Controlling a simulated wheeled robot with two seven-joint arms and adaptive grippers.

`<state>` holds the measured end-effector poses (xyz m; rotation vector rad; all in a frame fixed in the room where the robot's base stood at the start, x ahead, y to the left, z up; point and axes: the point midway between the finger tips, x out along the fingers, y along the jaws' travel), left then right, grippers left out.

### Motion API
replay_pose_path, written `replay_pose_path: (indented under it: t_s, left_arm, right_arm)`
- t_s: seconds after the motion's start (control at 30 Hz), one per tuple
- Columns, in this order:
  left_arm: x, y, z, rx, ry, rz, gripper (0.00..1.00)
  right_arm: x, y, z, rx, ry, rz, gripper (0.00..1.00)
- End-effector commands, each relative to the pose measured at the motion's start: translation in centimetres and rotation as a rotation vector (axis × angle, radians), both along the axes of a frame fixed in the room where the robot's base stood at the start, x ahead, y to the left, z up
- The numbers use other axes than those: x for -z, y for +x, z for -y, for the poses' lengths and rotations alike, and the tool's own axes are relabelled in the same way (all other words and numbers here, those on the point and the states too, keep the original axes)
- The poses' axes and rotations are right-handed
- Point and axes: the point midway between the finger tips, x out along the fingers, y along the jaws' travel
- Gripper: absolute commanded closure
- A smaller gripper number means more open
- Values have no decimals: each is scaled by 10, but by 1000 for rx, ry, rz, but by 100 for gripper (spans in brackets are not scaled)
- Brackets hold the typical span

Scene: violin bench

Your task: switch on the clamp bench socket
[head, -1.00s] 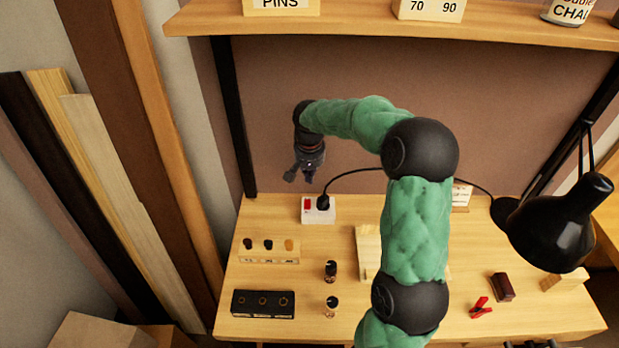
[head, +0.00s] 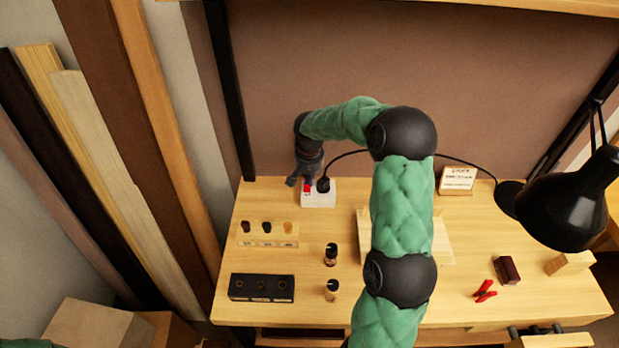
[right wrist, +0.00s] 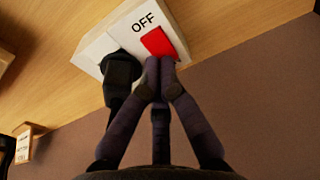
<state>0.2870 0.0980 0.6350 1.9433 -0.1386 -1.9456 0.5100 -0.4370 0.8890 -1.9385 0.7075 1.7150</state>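The bench socket (head: 319,196) is a white block at the back left of the bench. Its red switch (head: 307,188) is on the left side, and a black plug (head: 323,184) sits to the right of it. In the right wrist view the socket (right wrist: 105,45) shows the word OFF beside the red switch (right wrist: 159,42). My right gripper (head: 298,182) is at the socket; its closed fingertips (right wrist: 160,66) are at the edge of the red switch with nothing between them. I cannot tell whether they touch it. My left gripper is not in view.
A black cable runs from the plug to the black lamp (head: 570,205) at right. Small bottles (head: 331,254), a black block with holes (head: 262,287), a red clamp (head: 485,291) and a small sign (head: 457,180) stand on the bench. The brown wall is close behind the socket.

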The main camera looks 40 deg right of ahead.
Motion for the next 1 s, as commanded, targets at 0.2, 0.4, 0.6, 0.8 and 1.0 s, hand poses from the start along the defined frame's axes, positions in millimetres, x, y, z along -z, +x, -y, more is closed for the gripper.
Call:
replay_pose_path:
  t_s: [0.2,0.4,0.6,0.8,1.0]
  left_arm:
    - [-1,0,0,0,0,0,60]
    - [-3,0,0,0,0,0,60]
    - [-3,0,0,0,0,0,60]
    - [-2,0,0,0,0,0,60]
    - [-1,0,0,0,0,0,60]
  right_arm:
    - [4,1,1,0,1,-1,100]
    - [8,2,2,-1,6,-8,100]
    - [10,0,0,-2,7,-12,100]
    - [9,-7,-6,-2,9,-16,100]
    - [8,-12,-10,-2,10,-19,100]
